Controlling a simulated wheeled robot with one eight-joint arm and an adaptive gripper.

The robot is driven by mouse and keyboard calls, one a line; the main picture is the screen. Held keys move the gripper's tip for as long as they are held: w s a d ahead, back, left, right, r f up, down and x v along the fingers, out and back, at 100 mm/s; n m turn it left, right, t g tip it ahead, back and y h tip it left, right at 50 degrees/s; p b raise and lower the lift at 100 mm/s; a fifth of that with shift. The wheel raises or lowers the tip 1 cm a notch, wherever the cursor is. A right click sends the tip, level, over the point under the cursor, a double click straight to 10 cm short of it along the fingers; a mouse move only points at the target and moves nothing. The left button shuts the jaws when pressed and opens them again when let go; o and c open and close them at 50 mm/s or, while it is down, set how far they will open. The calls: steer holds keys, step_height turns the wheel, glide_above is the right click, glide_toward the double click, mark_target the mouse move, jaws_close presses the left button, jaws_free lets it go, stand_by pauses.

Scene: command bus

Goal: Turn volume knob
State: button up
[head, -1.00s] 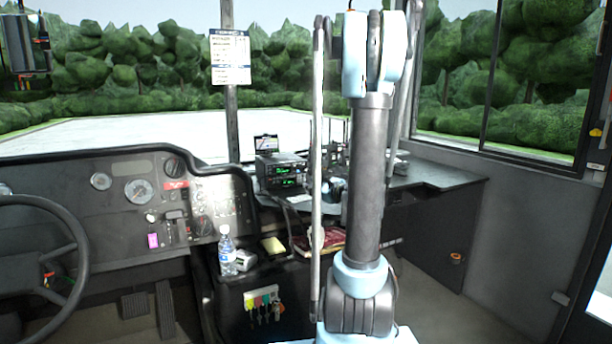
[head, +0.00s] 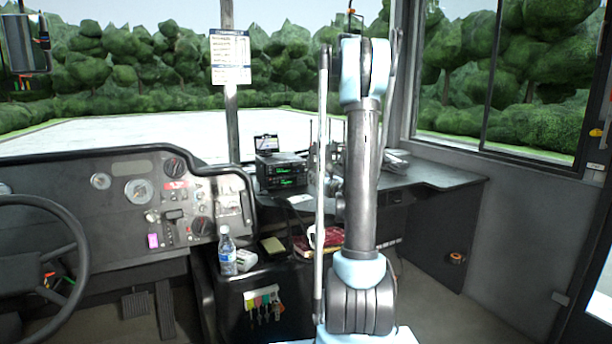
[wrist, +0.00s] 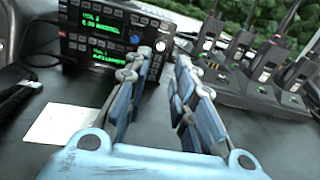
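A black two-unit radio (wrist: 100,35) with green displays stands ahead and to the left in the wrist view. It also shows on the dark counter in the head view (head: 280,172). Round knobs (wrist: 136,39) show at the right of its front panel, close to my left fingertip; which one is the volume knob I cannot tell. My gripper (wrist: 162,60) is open and empty, its two blue-padded fingers apart. The left fingertip overlaps the radio's lower right corner in the picture; contact cannot be told. In the head view my arm partly hides the gripper.
Several handheld radios stand in a charger (wrist: 255,85) right of my gripper. A white paper (wrist: 65,125) lies on the counter at left. A small screen (head: 266,144) sits above the radio. A water bottle (head: 227,252) stands lower left.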

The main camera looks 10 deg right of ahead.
mark_target(306, 170)
steer(key=x, duration=0.9)
steer(key=shift+w+a, duration=0.1)
steer(key=shift+w, duration=0.1)
steer(key=shift+c, duration=0.4)
